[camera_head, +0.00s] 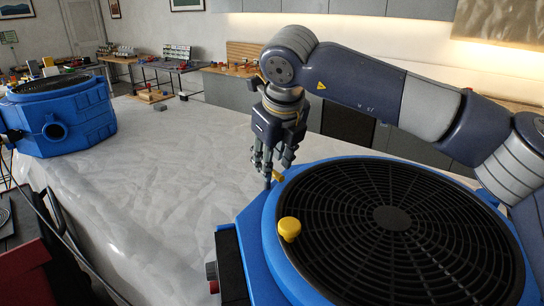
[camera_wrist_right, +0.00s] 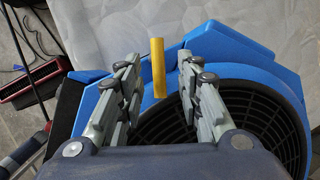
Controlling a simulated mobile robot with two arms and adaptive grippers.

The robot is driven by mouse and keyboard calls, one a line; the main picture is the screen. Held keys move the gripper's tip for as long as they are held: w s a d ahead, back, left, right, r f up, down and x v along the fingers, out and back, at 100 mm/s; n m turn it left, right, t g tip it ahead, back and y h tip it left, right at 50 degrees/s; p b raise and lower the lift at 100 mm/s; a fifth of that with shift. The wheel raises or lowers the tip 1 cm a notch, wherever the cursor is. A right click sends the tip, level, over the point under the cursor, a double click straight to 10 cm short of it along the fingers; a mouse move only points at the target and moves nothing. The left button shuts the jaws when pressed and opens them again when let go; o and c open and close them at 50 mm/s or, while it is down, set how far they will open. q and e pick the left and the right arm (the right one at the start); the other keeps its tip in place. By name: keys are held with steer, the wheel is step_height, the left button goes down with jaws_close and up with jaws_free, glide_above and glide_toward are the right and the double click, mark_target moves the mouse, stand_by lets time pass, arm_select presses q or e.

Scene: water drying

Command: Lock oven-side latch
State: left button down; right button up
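A large blue round machine (camera_head: 262,222) with a black round grille (camera_head: 390,218) fills the lower right of the head view. A yellow latch piece (camera_head: 278,177) stands at its far left rim, partly behind my fingers. In the right wrist view this latch (camera_wrist_right: 158,68) is an upright yellow bar. My right gripper (camera_head: 270,170) is open above that rim, fingers pointing down. In the wrist view its fingers (camera_wrist_right: 158,60) are spread on either side of the bar, with gaps to both. A yellow knob (camera_head: 289,229) sits on the near left rim. My left gripper is not in view.
A long pale table (camera_head: 170,180) lies left of the machine and is mostly clear. A second blue round machine (camera_head: 85,125) stands at the back left. A red and black container (camera_head: 30,260) is at the lower left. Benches and grey cabinets stand behind.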

steer(key=shift+w+f, duration=0.15)
steer(key=shift+f, duration=0.6)
steer(key=shift+c, duration=0.5)
steer(key=shift+a, duration=0.1)
jaws_close()
steer(key=shift+w+f+n+y+b, duration=0.15)
steer(key=shift+n+y+b, duration=0.15)
steer(key=shift+n+b, duration=0.35)
steer(key=shift+w+d+n+y, duration=0.15)
steer(key=shift+d+n+y, duration=0.15)
steer(key=shift+n, duration=0.55)
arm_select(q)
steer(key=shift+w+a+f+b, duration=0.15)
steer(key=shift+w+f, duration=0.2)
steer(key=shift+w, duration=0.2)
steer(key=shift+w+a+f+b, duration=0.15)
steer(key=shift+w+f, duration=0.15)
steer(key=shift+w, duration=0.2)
arm_select(e)
steer(key=shift+w+d+r+n+g, duration=0.1)
steer(key=shift+r+n+g, duration=0.1)
steer(key=shift+n+g, duration=0.35)
